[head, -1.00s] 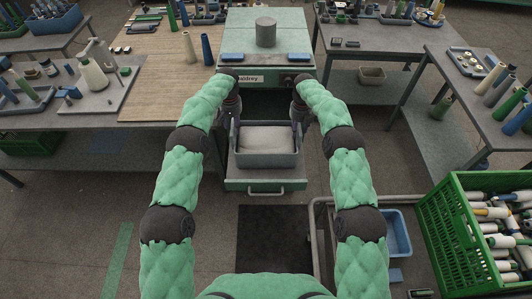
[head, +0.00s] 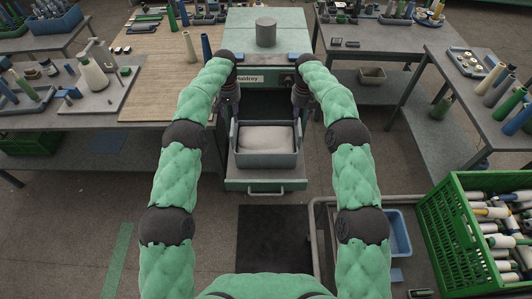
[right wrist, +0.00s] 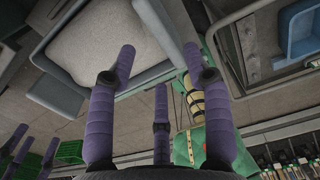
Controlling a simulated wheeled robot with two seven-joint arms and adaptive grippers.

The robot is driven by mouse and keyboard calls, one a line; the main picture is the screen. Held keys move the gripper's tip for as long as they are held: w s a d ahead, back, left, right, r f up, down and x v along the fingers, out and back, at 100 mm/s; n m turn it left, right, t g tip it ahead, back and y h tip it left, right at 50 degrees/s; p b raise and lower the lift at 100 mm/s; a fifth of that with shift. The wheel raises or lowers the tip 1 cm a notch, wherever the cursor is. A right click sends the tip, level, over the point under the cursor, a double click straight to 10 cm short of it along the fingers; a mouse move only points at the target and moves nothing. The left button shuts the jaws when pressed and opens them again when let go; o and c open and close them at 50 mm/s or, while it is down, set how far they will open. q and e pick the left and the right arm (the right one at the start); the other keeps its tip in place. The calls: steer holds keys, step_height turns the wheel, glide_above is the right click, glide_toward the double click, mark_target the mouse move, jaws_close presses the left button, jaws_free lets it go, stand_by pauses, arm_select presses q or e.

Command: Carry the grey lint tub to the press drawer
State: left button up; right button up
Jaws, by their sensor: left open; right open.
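The grey lint tub (head: 266,161), filled with pale lint (head: 266,139), sits upright in the pulled-out press drawer (head: 252,186). My left gripper (head: 234,116) is open above the tub's back left corner. My right gripper (head: 299,108) is open above its back right corner. Both look empty and clear of the tub. In the right wrist view the purple fingers of the right gripper (right wrist: 160,58) are spread, with the tub's rim (right wrist: 150,72) and lint (right wrist: 95,40) beyond them. The left fingertips are hard to make out in the head view.
The green press (head: 292,43) stands behind the drawer with a grey cylinder (head: 266,32) on top. Tables flank it left and right. A green crate of bobbins (head: 446,235) and a cart with a blue bin (head: 398,232) stand at the front right. A dark mat (head: 270,240) lies clear before the drawer.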

steer(key=shift+r, duration=2.05)
arm_select(q)
steer(key=shift+f, duration=0.1)
